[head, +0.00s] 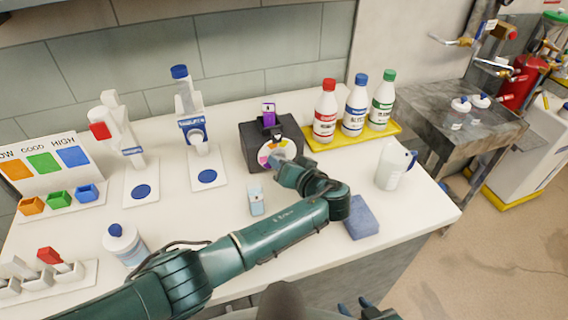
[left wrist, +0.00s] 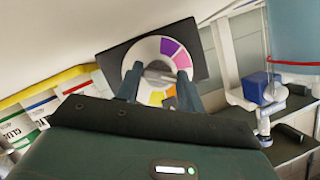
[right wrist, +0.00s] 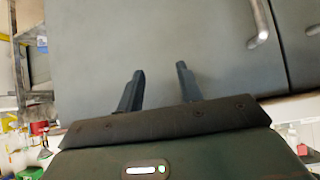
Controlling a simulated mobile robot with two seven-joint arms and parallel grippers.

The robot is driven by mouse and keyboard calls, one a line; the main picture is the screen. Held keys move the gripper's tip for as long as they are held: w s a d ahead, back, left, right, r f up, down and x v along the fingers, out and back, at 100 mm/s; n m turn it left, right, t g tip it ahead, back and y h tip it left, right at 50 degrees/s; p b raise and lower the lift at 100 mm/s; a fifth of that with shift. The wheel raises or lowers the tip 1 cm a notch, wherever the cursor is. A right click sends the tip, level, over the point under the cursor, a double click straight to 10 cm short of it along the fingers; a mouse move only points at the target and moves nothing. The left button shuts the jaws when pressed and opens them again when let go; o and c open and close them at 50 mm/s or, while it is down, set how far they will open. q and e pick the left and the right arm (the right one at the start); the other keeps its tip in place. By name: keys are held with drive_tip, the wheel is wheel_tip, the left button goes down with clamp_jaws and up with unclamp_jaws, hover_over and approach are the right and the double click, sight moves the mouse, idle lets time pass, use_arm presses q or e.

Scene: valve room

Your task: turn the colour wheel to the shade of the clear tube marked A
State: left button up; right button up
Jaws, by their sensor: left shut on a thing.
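The colour wheel (head: 265,158) is a disc of coloured segments on the front of a black box (head: 255,133). A purple piece (head: 269,113) stands in the box's top. A small vial with pale blue contents (head: 256,203) stands before the box; I cannot read a mark on either. My right gripper (right wrist: 160,82) is open and empty, low at the table's front.
Red-, blue- and green-capped bottles (head: 354,108) stand in a yellow tray (head: 392,134). A white jug (head: 393,170) and blue sponge (head: 361,217) are at right. Two stands (head: 140,185) and a blue-capped bottle (head: 125,245) are at left. My left arm crosses the table's front.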

use_arm(q)
drive_tip(key=shift+f, duration=0.1)
use_arm(e)
drive_tip(key=shift+f, duration=0.15)
use_arm(q)
drive_tip(key=shift+m+b, duration=0.4)
drive_tip(key=shift+b, duration=0.15)
drive_tip(key=shift+d+f+m+y+b, duration=0.1)
drive_tip(key=shift+f+m+y+b, duration=0.05)
drive_tip(key=shift+m+y+b, duration=1.25)
drive_tip(key=shift+m+b, duration=0.6)
use_arm(e)
drive_tip(key=shift+w+a+f+t+y, duration=0.25)
drive_tip(key=shift+a+f+t+y, duration=0.05)
drive_tip(key=shift+a+f, duration=0.35)
use_arm(q)
drive_tip(key=shift+m+t, duration=0.3)
use_arm(e)
drive_tip(key=shift+a+r, duration=0.1)
drive_tip(key=shift+a, duration=0.05)
drive_tip(key=shift+w+r, duration=0.1)
drive_tip(key=shift+r, duration=0.05)
use_arm(q)
drive_tip(key=o, duration=0.9)
drive_tip(key=shift+c, duration=0.2)
drive_tip(key=shift+o, duration=0.7)
use_arm(e)
drive_tip(key=shift+w, duration=0.15)
